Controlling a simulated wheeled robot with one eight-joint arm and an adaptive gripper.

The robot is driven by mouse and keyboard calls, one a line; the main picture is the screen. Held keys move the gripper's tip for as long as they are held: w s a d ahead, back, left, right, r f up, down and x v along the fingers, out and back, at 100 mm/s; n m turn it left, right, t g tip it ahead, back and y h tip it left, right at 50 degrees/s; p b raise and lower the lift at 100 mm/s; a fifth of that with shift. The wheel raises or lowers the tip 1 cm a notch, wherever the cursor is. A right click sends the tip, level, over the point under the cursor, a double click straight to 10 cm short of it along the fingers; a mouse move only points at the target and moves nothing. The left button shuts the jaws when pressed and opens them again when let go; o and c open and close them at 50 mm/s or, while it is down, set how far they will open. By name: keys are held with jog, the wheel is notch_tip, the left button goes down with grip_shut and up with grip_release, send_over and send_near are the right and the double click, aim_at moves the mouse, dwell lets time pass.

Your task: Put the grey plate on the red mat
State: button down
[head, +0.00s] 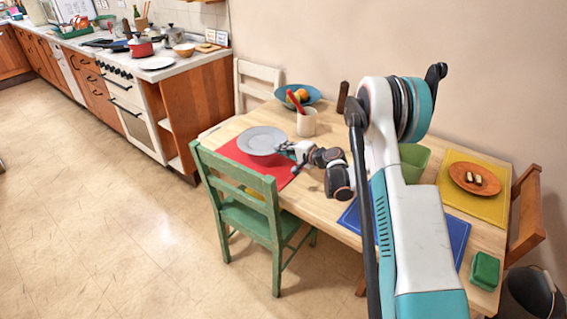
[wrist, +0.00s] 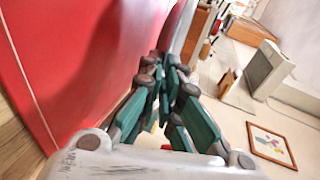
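The grey plate (head: 262,139) is over the far left part of the red mat (head: 272,167) on the wooden table. My gripper (head: 284,149) is at the plate's right rim, with its fingers closed on that rim. In the wrist view, the fingers (wrist: 170,68) come together at the plate's thin grey edge (wrist: 184,28), and the red mat (wrist: 75,55) fills the left side with a shadow on it. I cannot tell whether the plate touches the mat or is held slightly above it.
A cream cup (head: 307,125) and a blue bowl with fruit (head: 313,94) stand behind the plate. A green chair (head: 245,190) is at the front edge by the mat. A green container (head: 413,160), blue mat (head: 458,236) and yellow mat (head: 490,207) lie to the right.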

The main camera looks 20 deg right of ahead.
aim_at(284, 164)
notch_tip(284, 164, down, 5)
jog(key=shift+r+b, duration=0.1)
jog(key=shift+b, duration=0.75)
jog(key=c, duration=2.1)
grip_release()
jog(key=shift+c, duration=0.2)
jog(key=shift+o, duration=0.3)
jog(key=shift+s+r, duration=0.1)
jog(key=p+v, duration=0.4)
jog(key=v, duration=0.7)
jog(key=shift+s+d, duration=0.2)
jog(key=shift+s, duration=0.2)
jog(key=shift+r, duration=0.1)
